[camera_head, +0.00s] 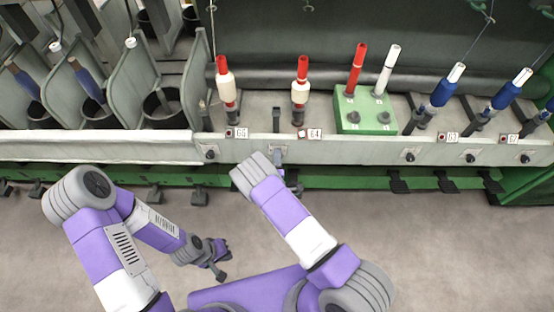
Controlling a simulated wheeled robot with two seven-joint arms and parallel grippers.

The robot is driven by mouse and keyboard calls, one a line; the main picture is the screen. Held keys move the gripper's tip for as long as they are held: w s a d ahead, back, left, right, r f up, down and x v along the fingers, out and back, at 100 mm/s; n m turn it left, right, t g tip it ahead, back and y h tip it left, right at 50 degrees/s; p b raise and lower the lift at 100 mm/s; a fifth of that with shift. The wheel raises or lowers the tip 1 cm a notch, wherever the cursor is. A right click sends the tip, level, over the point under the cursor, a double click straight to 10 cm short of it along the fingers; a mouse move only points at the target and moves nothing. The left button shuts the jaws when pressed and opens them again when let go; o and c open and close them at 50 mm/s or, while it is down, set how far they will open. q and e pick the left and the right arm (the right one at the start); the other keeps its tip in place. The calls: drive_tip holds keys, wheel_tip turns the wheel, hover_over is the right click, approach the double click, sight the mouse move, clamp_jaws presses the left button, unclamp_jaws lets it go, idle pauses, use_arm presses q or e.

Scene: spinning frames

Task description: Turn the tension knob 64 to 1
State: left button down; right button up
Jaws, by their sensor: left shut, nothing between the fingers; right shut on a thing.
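The number plate 64 (314,134) is on the pale front rail of the spinning frame, below a spindle with a red and cream bobbin (300,88). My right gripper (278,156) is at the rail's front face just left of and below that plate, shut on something. The tension knob 64 cannot be seen; the gripper and wrist cover the place where it would be. So its setting cannot be read. My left gripper (221,271) is shut and empty, low over the floor, well away from the rail.
A green block (364,114) with red and white tubes stands on the rail. Blue bobbins (447,88) stand right. Floor before the machine is clear.

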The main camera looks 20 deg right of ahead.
drive_tip(key=shift+s+d+f, duration=0.1)
drive_tip(key=shift+s+f, duration=0.05)
drive_tip(key=o, duration=0.9)
drive_tip(key=shift+c, duration=0.2)
drive_tip(key=shift+o, duration=0.9)
drive_tip(key=p+v, duration=0.2)
drive_tip(key=v, duration=0.5)
drive_tip(key=shift+s, duration=0.2)
